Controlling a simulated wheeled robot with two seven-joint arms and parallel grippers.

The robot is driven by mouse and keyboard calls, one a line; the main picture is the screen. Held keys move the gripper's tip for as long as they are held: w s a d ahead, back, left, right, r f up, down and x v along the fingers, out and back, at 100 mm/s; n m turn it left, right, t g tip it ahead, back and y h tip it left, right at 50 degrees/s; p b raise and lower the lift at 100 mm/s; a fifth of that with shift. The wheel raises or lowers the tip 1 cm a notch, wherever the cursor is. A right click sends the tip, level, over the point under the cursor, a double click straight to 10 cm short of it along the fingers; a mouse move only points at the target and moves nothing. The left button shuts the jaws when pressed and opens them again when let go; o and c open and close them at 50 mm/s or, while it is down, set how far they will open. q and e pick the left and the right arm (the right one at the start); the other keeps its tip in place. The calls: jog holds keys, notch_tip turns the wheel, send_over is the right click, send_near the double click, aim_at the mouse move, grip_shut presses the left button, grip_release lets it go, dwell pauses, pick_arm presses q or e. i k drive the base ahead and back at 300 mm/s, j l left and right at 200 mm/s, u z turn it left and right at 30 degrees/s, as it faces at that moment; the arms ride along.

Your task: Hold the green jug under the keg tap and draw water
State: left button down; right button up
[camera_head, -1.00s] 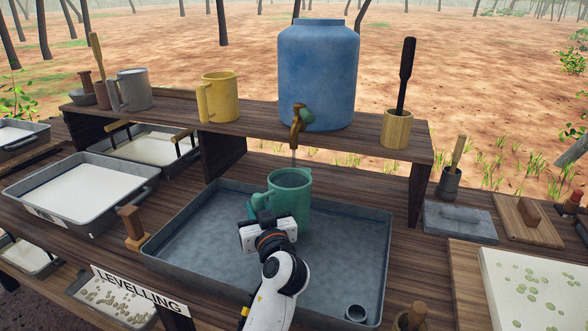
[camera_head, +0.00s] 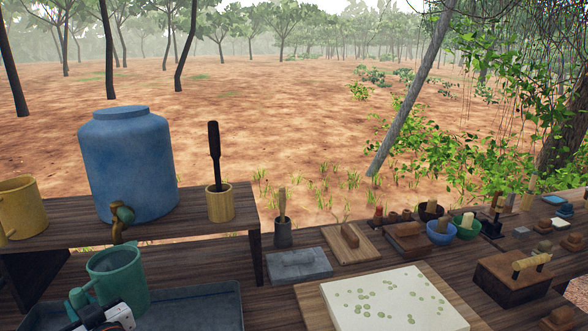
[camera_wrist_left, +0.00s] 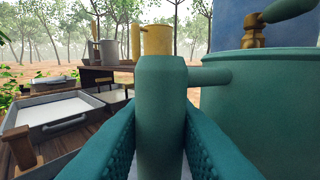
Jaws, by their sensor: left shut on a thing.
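The green jug (camera_head: 122,280) is upright under the brass tap (camera_head: 118,230) of the blue keg (camera_head: 128,165). My left gripper (camera_head: 80,300) is shut on the jug's handle, at the lower left of the head view. In the left wrist view the handle (camera_wrist_left: 160,115) stands between the teal fingers, with the jug body (camera_wrist_left: 265,110) to the right. The tap (camera_wrist_left: 254,32) with its green lever (camera_wrist_left: 285,9) shows above and behind the jug's rim there. The water level inside the jug is hard to tell. My right gripper is not in view.
A grey metal tray (camera_head: 205,305) lies below the jug. The keg stands on a raised wooden shelf (camera_head: 190,228) with a yellow mug (camera_head: 22,208) and a wooden cup (camera_head: 219,205). To the right are a white slab (camera_head: 400,302), a grey block (camera_head: 299,265) and several bowls.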

aim_at(118, 208)
jog(key=k+l, duration=0.2)
jog(key=l, duration=0.2)
jog(key=k+l, duration=0.2)
jog(key=l, duration=0.2)
jog(key=k+l, duration=0.2)
jog(key=l, duration=0.2)
